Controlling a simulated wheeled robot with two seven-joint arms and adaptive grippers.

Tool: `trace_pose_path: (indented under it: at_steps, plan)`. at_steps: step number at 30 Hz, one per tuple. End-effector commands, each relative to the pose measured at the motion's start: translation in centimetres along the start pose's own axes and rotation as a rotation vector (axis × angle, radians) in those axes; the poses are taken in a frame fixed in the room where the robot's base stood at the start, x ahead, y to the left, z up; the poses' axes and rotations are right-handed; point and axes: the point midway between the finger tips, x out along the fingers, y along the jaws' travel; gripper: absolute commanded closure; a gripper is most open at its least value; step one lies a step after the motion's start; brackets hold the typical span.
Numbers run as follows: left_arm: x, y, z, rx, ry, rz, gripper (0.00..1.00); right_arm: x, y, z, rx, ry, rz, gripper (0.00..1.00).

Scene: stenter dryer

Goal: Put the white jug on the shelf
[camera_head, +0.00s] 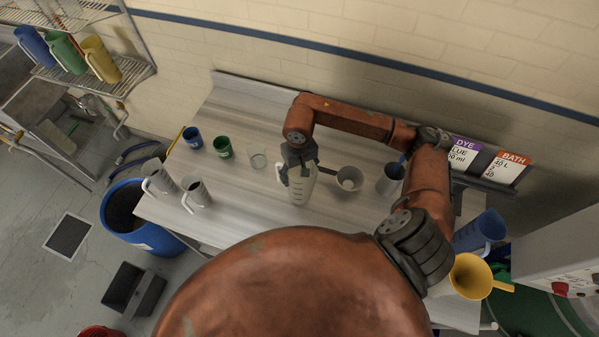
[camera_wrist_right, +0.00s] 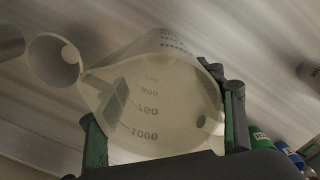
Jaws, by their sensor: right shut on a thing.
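The white jug (camera_head: 299,190) is a translucent measuring jug with printed graduations, near the middle of the table (camera_head: 250,105). My right gripper (camera_head: 298,165) is shut on the jug near its rim, from above. In the right wrist view the jug (camera_wrist_right: 160,100) lies between the two fingers, with 750 and 1000 marks showing. I cannot tell whether its base touches the table. The wire shelf (camera_head: 130,75) is at the upper left. It holds a blue jug (camera_head: 36,47), a green jug (camera_head: 67,54) and a yellow jug (camera_head: 101,60). My left gripper is out of view.
Two grey jugs (camera_head: 197,192) stand at the table's left end. Blue (camera_head: 192,138) and green (camera_head: 223,147) cups and a clear beaker (camera_head: 257,157) stand left of the jug. A grey cup (camera_head: 346,181) is close on its right. A blue drum (camera_head: 130,215) stands below the table's left edge.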

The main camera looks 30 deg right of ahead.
Motion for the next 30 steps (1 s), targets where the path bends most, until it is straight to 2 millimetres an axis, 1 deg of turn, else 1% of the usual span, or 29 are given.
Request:
trace_pose_path:
  at_steps: [1, 7, 14, 15, 22, 30]
  plan:
    - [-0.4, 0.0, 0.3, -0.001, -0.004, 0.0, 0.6, 0.2, 0.0, 0.0, 0.001, -0.001, -0.001, 0.76]
    - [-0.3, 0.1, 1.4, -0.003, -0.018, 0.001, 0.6, 0.5, 0.0, 0.0, -0.001, 0.001, 0.0, 0.76]
    - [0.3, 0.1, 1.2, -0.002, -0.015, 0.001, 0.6, 0.8, 0.0, 0.0, -0.001, 0.001, 0.0, 0.76]
    - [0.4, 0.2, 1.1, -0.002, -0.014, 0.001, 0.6, 0.9, 0.0, 0.0, -0.001, 0.0, 0.001, 0.37]
    - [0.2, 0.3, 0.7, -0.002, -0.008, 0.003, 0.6, 0.7, 0.0, 0.0, 0.0, 0.001, 0.0, 0.21]
    - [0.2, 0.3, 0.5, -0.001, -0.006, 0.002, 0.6, 0.7, 0.0, 0.0, 0.0, 0.001, 0.0, 0.2]
